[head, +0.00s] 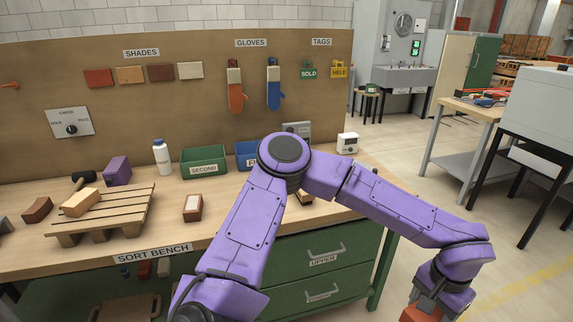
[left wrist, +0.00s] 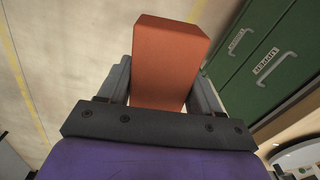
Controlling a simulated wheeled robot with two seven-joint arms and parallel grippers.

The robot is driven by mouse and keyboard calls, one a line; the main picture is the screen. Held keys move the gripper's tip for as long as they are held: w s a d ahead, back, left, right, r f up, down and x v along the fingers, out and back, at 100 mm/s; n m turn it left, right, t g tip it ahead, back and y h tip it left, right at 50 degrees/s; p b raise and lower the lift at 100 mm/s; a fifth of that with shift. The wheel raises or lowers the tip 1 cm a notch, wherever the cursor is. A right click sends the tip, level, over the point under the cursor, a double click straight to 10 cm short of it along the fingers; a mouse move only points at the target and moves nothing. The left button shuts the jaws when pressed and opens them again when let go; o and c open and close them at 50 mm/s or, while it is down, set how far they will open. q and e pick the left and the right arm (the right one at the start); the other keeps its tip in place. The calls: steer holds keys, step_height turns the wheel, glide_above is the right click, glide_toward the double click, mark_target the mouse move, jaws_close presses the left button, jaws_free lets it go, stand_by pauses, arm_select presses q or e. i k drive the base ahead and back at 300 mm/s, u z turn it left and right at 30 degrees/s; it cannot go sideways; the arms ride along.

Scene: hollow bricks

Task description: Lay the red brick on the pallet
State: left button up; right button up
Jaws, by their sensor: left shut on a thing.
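The red brick (left wrist: 168,62) is orange-red and is held between the two fingers of my left gripper (left wrist: 160,88) in the left wrist view. In the head view the brick (head: 424,311) shows at the bottom edge, right of the bench and partly cut off, below my purple wrist. My left gripper is shut on it, over the floor beside the green drawers. The wooden pallet (head: 128,204) lies on the left part of the bench, far from the gripper. A tan brick (head: 80,202) lies on its left side. My right gripper is not in view.
A dark brown brick (head: 38,210), a purple block (head: 117,171) and a black mallet (head: 84,178) are around the pallet. The pallet's right part is bare.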

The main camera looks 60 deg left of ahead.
mark_target(125, 202)
steer(key=z, duration=0.05)
steer(key=k, duration=0.75)
steer(key=u, duration=2.25)
